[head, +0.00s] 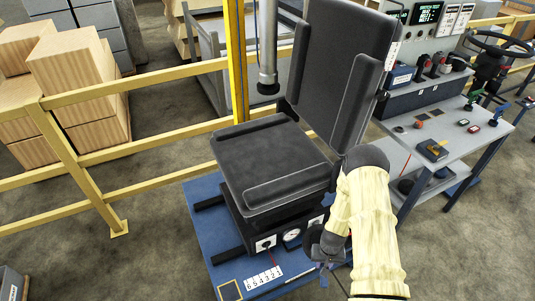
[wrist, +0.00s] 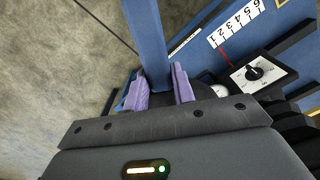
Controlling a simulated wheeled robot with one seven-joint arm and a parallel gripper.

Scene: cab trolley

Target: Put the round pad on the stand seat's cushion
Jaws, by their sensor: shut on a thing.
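The stand seat's cushion (head: 262,155) is black and square with raised side bolsters, in the middle of the head view. Its black backrest (head: 335,70) rises behind. My gripper (head: 323,250) is low at the seat's front right, below cushion height. In the wrist view its purple fingers (wrist: 160,92) are close on both sides of a blue bar (wrist: 146,40), which runs to the top edge. I cannot make out the round pad in either view; a dark shape by my gripper is too unclear to name. Nothing lies on the cushion.
The seat stands on a blue platform (head: 222,268) with a number strip (head: 263,281) and a knob panel (head: 265,243). A grey bench (head: 455,150) with small parts is at right. A yellow railing (head: 85,190) runs at left. A grey post end (head: 267,78) hangs behind the cushion.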

